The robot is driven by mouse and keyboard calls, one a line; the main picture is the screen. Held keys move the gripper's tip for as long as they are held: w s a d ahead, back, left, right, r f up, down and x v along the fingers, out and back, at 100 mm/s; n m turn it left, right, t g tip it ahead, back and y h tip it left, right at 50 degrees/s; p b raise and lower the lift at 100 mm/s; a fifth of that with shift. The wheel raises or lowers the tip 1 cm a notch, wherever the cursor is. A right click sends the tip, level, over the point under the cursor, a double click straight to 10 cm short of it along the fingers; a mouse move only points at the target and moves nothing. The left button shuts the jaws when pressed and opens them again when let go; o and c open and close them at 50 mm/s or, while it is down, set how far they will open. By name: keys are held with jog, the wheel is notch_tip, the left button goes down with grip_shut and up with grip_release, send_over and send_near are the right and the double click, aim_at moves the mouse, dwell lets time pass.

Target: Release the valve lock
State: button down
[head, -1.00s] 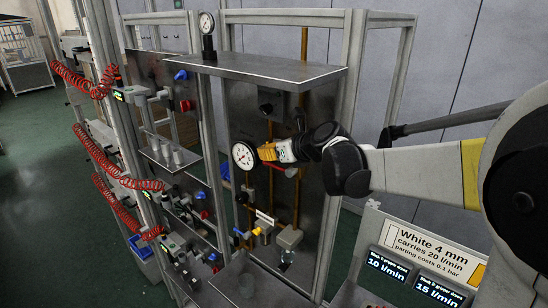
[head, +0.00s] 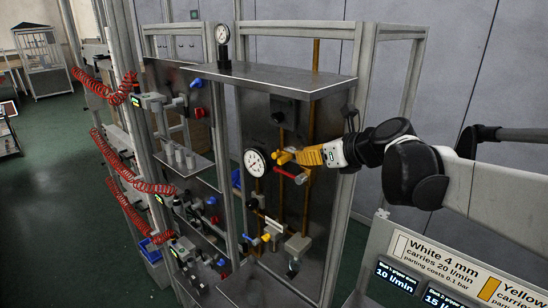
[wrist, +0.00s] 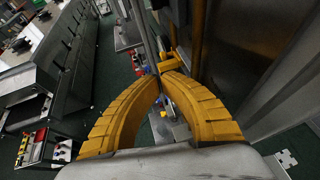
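My gripper (head: 284,157) is in front of the metal panel, just right of the white round gauge (head: 255,162). Its yellow fingers (wrist: 160,80) curve inward in the wrist view and their tips meet or nearly meet, with nothing clearly held between them. A red lever (head: 286,172) on a grey valve body (head: 302,178) sits just below the gripper. Lower on the panel are a blue knob (head: 248,237), a yellow knob (head: 266,238) and a pale lever (head: 273,223). I cannot tell which part is the valve lock. A yellow part (wrist: 168,62) shows just beyond the fingertips.
A metal shelf (head: 270,78) juts out above the gripper, with a small gauge (head: 222,34) at its left end. An upright frame post (head: 355,130) stands on the right. Red coiled hoses (head: 120,160) hang at the left. A sign (head: 440,260) stands at the lower right.

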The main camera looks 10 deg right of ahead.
jog(key=s+f+n+g+h+b, duration=0.1)
jog(key=s+f+n+b, duration=0.7)
jog(key=f, duration=0.8)
jog(key=s+a+f+n+g+h+b, duration=0.1)
jog(key=s+f+n+g+h+b, duration=0.1)
jog(key=s+f+n+b, duration=0.7)
jog(key=s+a+f+n+g+h+b, duration=0.1)
jog(key=s+f+n+h+b, duration=0.1)
jog(key=s+f+n+b, duration=0.6)
notch_tip(320, 180, down, 16)
jog(key=n+b, duration=0.6)
jog(key=b, duration=0.3)
jog(key=shift+s+f, duration=0.2)
jog(key=shift+s, duration=0.15)
